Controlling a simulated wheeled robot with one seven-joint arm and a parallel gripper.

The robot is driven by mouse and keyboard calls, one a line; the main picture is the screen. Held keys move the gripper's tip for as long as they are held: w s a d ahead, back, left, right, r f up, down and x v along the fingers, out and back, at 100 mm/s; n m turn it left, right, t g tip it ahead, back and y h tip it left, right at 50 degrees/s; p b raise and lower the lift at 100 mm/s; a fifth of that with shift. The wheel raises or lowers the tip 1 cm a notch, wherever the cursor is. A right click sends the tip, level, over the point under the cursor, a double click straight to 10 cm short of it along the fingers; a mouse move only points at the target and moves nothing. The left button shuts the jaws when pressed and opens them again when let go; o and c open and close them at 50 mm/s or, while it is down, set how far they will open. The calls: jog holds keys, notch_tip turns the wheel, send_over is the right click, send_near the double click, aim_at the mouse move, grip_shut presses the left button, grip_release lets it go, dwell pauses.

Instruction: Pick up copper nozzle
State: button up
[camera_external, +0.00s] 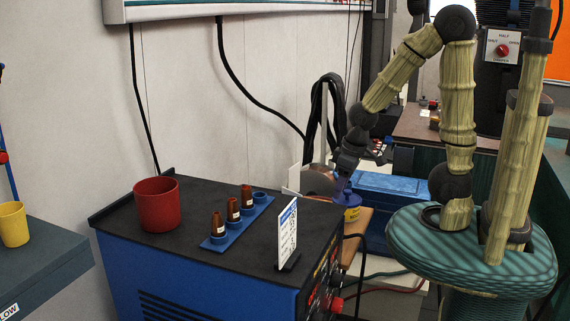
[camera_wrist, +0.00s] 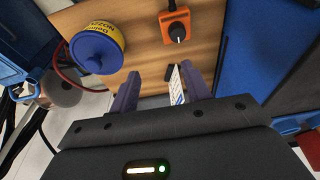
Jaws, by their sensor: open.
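Several copper nozzles stand upright in a row in a blue rack (camera_external: 237,224) on the black-topped blue machine in the external view. The near nozzle (camera_external: 217,225), a middle nozzle (camera_external: 233,209) and a far nozzle (camera_external: 246,197) carry white labels. A blue socket (camera_external: 260,197) at the rack's far end looks empty. My gripper (camera_external: 341,183) is to the right of the rack, past the machine's edge, pointing down. In the wrist view my gripper (camera_wrist: 160,88) is open with nothing held between its fingers. No nozzle shows clearly in the wrist view.
A red cup (camera_external: 157,204) stands left of the rack, and an upright white sign (camera_external: 287,234) stands right of it. A yellow-and-blue tin (camera_wrist: 96,48) and an orange tool (camera_wrist: 176,25) are on the wooden surface (camera_wrist: 140,50) below my gripper. A blue case (camera_external: 383,188) lies behind.

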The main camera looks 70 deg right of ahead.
jog(key=shift+r, duration=0.1)
notch_tip(320, 180, up, 24)
jog(key=m+g+p, duration=0.2)
jog(key=g+p, duration=0.1)
jog(key=p, duration=1.8)
send_over(248, 189)
jog(key=shift+w+a+r, duration=0.1)
jog(key=shift+a, duration=0.1)
jog(key=f+p, duration=0.3)
jog(key=f, duration=0.9)
jog(key=shift+d+f, duration=0.1)
jog(key=shift+d, duration=0.1)
